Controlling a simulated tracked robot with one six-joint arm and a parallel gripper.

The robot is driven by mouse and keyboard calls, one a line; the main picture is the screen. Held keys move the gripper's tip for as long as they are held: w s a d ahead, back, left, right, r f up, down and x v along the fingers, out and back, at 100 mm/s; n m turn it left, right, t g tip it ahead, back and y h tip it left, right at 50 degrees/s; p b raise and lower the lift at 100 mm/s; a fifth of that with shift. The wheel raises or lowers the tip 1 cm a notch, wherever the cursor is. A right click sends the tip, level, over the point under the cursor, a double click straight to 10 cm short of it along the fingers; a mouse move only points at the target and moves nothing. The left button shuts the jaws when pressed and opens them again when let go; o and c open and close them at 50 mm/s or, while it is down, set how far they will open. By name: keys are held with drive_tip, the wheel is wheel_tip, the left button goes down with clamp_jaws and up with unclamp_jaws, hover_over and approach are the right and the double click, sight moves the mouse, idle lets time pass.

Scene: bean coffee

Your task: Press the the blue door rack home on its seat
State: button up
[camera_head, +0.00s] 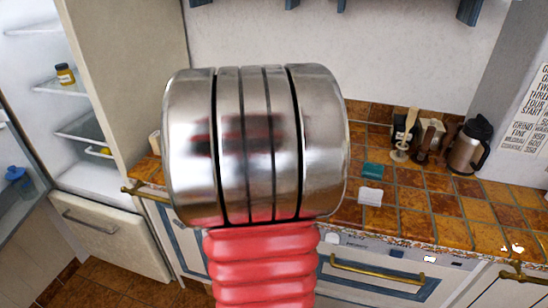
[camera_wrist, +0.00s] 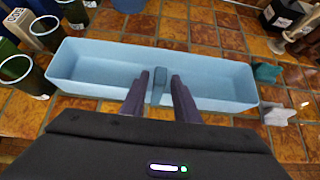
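The blue door rack (camera_wrist: 215,82) is a light blue, long open tray in the wrist view. It lies on the tiled counter and looks empty. A narrow upright blue tab (camera_wrist: 159,86) stands at its middle. My gripper (camera_wrist: 160,80) reaches over the near wall, with its two dark fingers either side of the tab. Small gaps show between tab and fingers, so the gripper looks open. In the head view my arm hides both rack and gripper. The rack's seat cannot be made out; the open fridge (camera_head: 55,110) stands at the left.
Dark green cups (camera_wrist: 30,75) stand left of the rack. A teal block (camera_wrist: 267,72) and a white piece (camera_wrist: 279,114) lie close to its right end. A steel jug (camera_head: 469,146) and coffee tools (camera_head: 405,136) stand farther back. The fridge door shelf holds a blue-capped bottle (camera_head: 20,182).

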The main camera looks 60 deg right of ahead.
clamp_jaws()
idle(0.8)
drive_tip(key=shift+r, duration=0.15)
wheel_tip(320, 180, up, 8)
idle(0.8)
